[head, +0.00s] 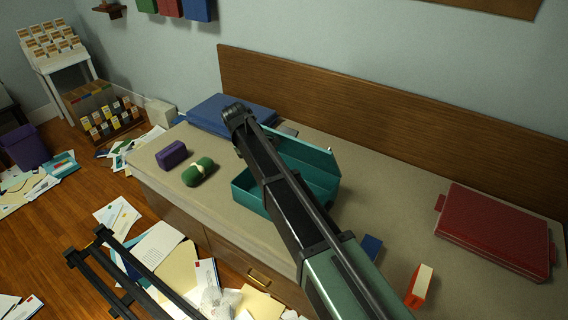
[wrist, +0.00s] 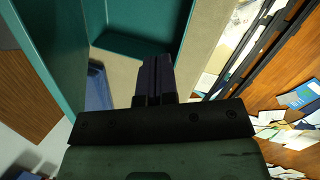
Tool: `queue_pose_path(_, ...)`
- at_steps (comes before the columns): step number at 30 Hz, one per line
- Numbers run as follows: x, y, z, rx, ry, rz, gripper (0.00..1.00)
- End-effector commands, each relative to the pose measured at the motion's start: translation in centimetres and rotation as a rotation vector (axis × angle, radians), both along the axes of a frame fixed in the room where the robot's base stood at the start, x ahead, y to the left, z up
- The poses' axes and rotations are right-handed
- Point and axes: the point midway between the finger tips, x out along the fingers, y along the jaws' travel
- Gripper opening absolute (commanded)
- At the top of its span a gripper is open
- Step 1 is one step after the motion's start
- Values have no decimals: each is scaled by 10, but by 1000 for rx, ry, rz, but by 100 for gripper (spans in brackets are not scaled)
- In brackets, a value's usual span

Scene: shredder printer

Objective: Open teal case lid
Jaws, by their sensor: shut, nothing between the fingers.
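The teal case (head: 252,194) sits on the bench, partly hidden behind my arm. Its lid (head: 300,152) stands raised along the back side, and the inside shows. In the wrist view the case (wrist: 125,44) fills the top, with the lid's teal panel (wrist: 58,45) at the left. My gripper (wrist: 158,62) has its two dark fingers together with nothing between them. In the picture the fingertips overlap the near edge of the case; I cannot tell whether they touch it. In the head view I cannot make out the fingertips.
A purple box (head: 171,154) and a green roll (head: 198,172) lie left of the case. A blue case (head: 215,112) lies behind them. A red case (head: 495,230) and a red-and-white block (head: 419,287) lie to the right. Papers (head: 160,245) litter the floor.

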Motion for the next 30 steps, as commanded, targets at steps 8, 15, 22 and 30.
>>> queue_pose_path(8, -84, -20, -18, -938, -342, 757, 0)
queue_pose_path(15, -71, -19, 14, -1198, -288, 934, 0)
queue_pose_path(22, -54, -28, 8, -1195, -286, 929, 0)
queue_pose_path(30, -5, -58, -4, -1194, -285, 927, 0)
